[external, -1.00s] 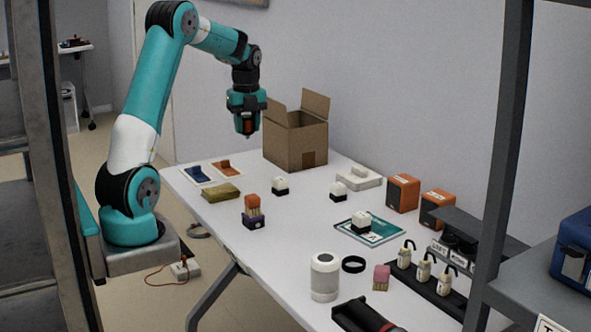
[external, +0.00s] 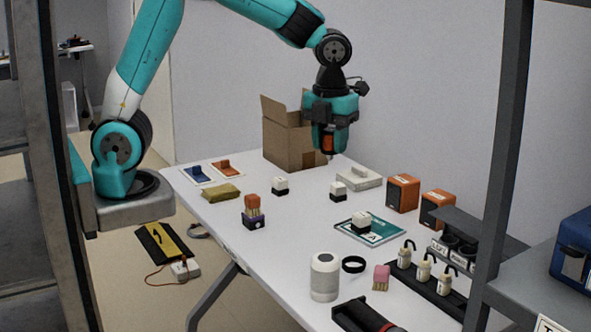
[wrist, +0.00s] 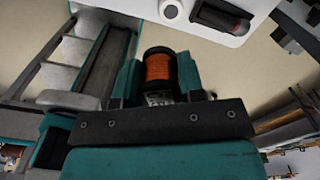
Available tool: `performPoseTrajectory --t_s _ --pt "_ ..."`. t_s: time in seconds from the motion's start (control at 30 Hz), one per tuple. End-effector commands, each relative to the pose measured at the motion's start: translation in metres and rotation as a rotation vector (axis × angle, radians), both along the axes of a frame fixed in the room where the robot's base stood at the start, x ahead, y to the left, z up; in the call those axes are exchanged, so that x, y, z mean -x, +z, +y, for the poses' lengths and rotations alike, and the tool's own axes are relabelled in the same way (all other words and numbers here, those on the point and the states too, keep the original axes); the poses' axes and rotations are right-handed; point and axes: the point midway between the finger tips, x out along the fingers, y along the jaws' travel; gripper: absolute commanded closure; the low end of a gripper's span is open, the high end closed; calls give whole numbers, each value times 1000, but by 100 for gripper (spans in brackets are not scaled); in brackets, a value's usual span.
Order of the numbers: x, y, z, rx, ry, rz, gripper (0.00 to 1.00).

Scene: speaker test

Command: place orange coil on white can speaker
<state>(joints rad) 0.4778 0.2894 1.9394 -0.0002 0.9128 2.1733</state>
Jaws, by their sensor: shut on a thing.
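My gripper (external: 329,150) is shut on the orange coil (wrist: 160,68), which stands between its fingers in the wrist view. The coil shows as a small orange patch (external: 328,140) in the external view, high above the table in front of the cardboard box. The white can speaker (external: 325,280) stands upright near the table's front, well below the gripper in the picture. A round white thing (wrist: 172,10) at the top edge of the wrist view looks like the speaker, partly cut off. My gripper is apart from it.
A black rack with small bottles (external: 424,270) stands to the right. The cardboard box (external: 285,140) is at the back. The table's centre is fairly clear.

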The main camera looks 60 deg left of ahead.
Motion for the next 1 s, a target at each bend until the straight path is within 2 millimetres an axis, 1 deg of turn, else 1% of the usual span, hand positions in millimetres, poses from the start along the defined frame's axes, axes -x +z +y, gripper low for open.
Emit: performPoseTrajectory --t_s 0.03,0.1,0.17,0.27,0.37,0.6,0.7,0.8,0.9,1.0 --pt "10 7 -13 0 -37 0 88" --pt "19 9 -25 0 -68 0 88" --pt "24 9 -31 -1 -85 1 88" --pt "28 0 -35 -2 -98 3 88" --pt "30 -22 -35 -4 -99 7 88" --pt "29 -91 -34 -4 -98 7 88" --pt "29 -117 -34 -3 -98 6 88" --pt "29 -137 -34 -3 -98 5 88" --pt "28 -149 -35 -1 -98 2 88" --pt "28 -156 -35 0 -98 1 88"
